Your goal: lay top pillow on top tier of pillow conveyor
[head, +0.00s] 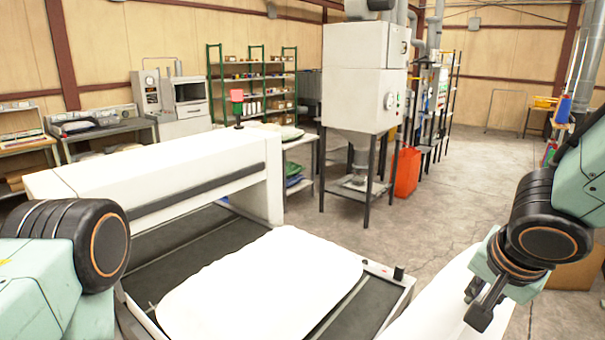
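A white pillow (262,287) lies flat on the dark belt (370,306) of the pillow conveyor, in front of its long white housing (160,180). A second white, smooth shape (438,300), perhaps another pillow, shows at the lower right, cut off by the bottom edge. My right gripper (480,303) points down over the right part of this shape. Its fingers overlap the shape in the picture, and I cannot tell whether they grip it. My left arm shows at the lower left, but its gripper is out of view.
A signal lamp with a red top (237,96) stands behind the housing. A tall grey-white hopper machine (365,90) on legs and an orange bin (405,172) stand beyond the conveyor. Shelves (255,85) line the back. The concrete floor (480,180) at right is mostly clear.

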